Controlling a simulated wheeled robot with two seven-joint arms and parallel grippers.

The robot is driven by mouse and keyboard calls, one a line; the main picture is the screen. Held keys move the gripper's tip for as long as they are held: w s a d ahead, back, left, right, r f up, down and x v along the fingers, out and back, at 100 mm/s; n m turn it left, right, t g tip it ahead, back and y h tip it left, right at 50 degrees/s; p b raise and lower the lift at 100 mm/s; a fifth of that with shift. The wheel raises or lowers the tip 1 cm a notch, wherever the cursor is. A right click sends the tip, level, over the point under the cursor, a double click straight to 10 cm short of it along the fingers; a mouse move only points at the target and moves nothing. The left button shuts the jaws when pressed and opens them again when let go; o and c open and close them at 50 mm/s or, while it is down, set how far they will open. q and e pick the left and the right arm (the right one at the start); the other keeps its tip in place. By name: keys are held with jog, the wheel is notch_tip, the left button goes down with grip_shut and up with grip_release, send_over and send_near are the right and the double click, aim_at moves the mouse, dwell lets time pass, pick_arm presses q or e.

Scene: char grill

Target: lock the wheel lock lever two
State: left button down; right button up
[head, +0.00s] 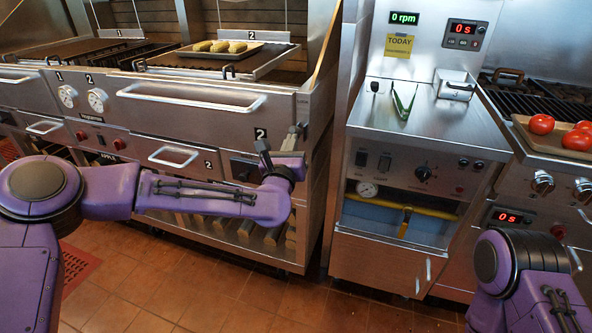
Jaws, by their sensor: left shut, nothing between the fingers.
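My left gripper (279,150) is at the right front edge of the left grill unit (198,118), by a black "2" label (260,133). Its fingers are shut and hold nothing. A grey upright metal piece shows at the gripper's right side; I cannot tell whether it is a lever or part of the gripper. I cannot make out wheel lock lever two for sure; my left arm and gripper cover part of the unit's front there. My right arm (522,275) shows at the lower right, but its gripper is out of the frame.
A tray with corn (222,47) lies on the left grill. A middle steel cabinet (425,135) carries tongs (403,103) and a small steel container (454,86). Tomatoes (542,124) lie on a board at the right grill. The tiled floor (190,290) in front is mostly clear.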

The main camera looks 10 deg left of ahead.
pick_arm(q)
jog(key=shift+f, duration=0.1)
jog(key=s+f+b, duration=0.3)
jog(key=s+b, duration=0.1)
jog(key=s, duration=0.8)
jog(key=shift+s+a+f+b, duration=0.15)
jog(key=shift+s+b, duration=0.2)
jog(key=shift+b, duration=0.05)
